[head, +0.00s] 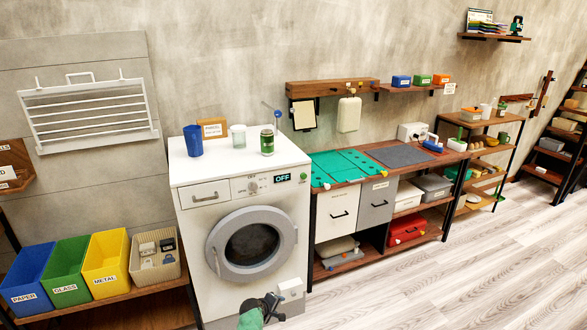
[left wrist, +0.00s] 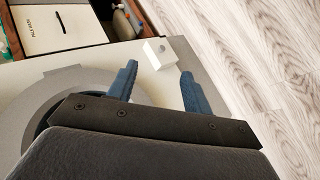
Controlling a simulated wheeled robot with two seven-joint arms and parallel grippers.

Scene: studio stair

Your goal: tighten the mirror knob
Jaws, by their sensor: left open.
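I cannot make out a mirror or a knob on one for certain. A thin stand with a small blue ball (head: 278,113) rises at the back right of the washing machine top. My left gripper (head: 275,300) is low in front of the washing machine (head: 205,240), beside a small white box (head: 291,288) on its lower right front. In the left wrist view my left gripper's blue fingers (left wrist: 159,70) are apart with nothing between them. The white box (left wrist: 158,51) shows beyond the gap between the tips. My right gripper is not in view.
A blue cup (head: 193,141), a white jar (head: 238,136) and a green can (head: 267,141) stand on the washing machine. Colored bins (head: 65,272) are at left. A workbench with a green mat (head: 345,167) is at right. The wooden floor (head: 450,275) at right is clear.

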